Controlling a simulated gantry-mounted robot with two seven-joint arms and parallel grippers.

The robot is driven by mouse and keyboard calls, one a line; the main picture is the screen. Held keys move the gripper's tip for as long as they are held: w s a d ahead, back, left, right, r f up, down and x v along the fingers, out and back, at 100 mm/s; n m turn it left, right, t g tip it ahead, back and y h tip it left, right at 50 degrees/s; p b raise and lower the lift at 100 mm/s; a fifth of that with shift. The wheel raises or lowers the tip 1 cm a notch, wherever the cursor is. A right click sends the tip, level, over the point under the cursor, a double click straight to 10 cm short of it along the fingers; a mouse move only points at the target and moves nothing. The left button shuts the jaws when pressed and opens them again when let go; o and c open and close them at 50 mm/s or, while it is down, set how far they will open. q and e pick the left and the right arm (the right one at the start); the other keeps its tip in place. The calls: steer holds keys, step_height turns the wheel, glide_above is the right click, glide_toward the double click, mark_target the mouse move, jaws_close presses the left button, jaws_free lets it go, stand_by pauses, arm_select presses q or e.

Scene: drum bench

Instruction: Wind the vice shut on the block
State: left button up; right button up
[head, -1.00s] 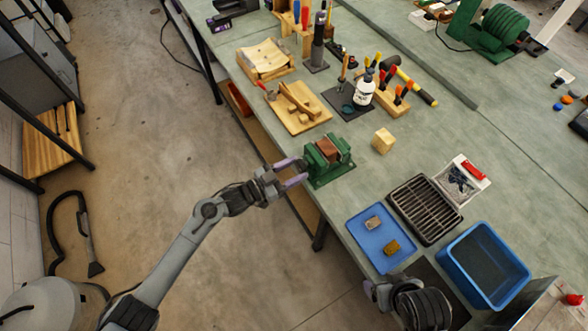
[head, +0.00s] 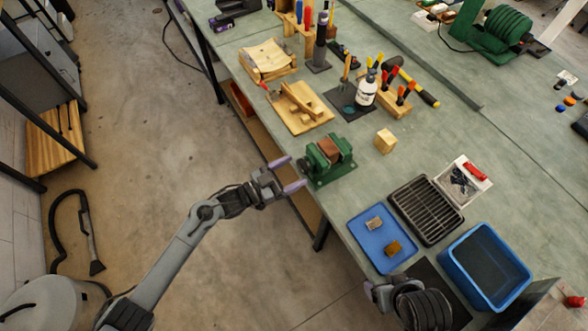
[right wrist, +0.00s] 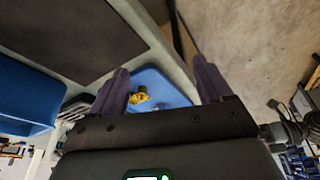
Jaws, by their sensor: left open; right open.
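The green vice (head: 338,171) stands at the bench's front edge in the head view. A reddish-brown block (head: 328,149) sits between its jaws; I cannot tell whether both jaws touch it. A small dark part (head: 301,163) on the vice's left side faces my left gripper; its details are too small to make out. My left gripper (head: 289,174) is open and empty just left of the vice, fingers pointing at it. My right gripper (head: 372,290) is by the blue tray's lower edge, partly hidden by its arm. The right wrist view shows its fingers (right wrist: 160,86) open, with nothing between them.
A pale wooden cube (head: 385,141) lies right of the vice. A blue tray (head: 364,243) with two small pieces, a black rack (head: 427,210) and a blue bin (head: 486,267) stand nearer. A wooden board (head: 302,122) with tools lies behind the vice.

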arm_select(q)
steer(key=v, duration=0.9)
steer(key=shift+a, duration=0.25)
steer(key=shift+s, duration=0.15)
